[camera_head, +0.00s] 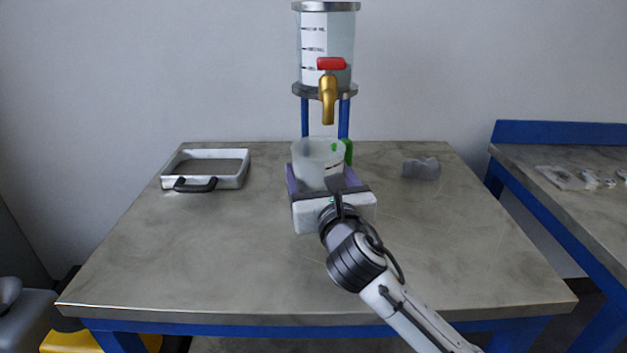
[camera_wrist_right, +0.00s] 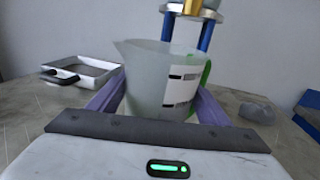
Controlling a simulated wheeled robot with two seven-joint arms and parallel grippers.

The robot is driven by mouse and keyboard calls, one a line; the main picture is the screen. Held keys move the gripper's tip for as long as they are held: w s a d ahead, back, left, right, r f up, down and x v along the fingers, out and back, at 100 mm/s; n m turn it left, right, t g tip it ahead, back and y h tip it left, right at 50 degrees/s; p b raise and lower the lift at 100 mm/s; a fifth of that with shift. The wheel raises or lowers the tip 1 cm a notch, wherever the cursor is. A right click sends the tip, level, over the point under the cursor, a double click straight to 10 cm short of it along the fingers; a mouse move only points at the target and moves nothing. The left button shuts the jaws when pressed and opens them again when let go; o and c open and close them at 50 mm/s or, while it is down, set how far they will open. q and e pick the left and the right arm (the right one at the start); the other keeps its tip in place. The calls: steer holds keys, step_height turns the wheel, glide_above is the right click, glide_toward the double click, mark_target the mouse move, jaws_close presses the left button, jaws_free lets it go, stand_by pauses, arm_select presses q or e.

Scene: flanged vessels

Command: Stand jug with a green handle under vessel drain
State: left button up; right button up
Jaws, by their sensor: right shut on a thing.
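A translucent jug with a green handle (camera_head: 318,158) stands upright near the back middle of the table, in front of the vessel's blue legs. My right gripper (camera_head: 324,178) is shut on the jug, with purple fingers on both sides of it. In the right wrist view the jug (camera_wrist_right: 160,80) sits between the fingers, its green handle at the right and spout at the left. The vessel (camera_head: 327,45) stands behind, with a brass drain tap (camera_head: 328,98) and red lever above the jug. Whether the jug's base touches the table is hidden. My left gripper is not in view.
A white tray with a black handle (camera_head: 206,168) lies at the left of the table (camera_head: 240,270). A grey lump (camera_head: 421,168) lies to the right of the jug. A second table (camera_head: 560,160) with small items is at the right. The front of the table is clear.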

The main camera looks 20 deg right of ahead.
steer(key=o, duration=1.1)
steer(key=shift+f, duration=0.1)
steer(key=shift+o, duration=0.2)
steer(key=shift+s, duration=0.15)
steer(key=s+a+p, duration=0.1)
steer(key=s, duration=1)
steer(key=shift+s, duration=0.3)
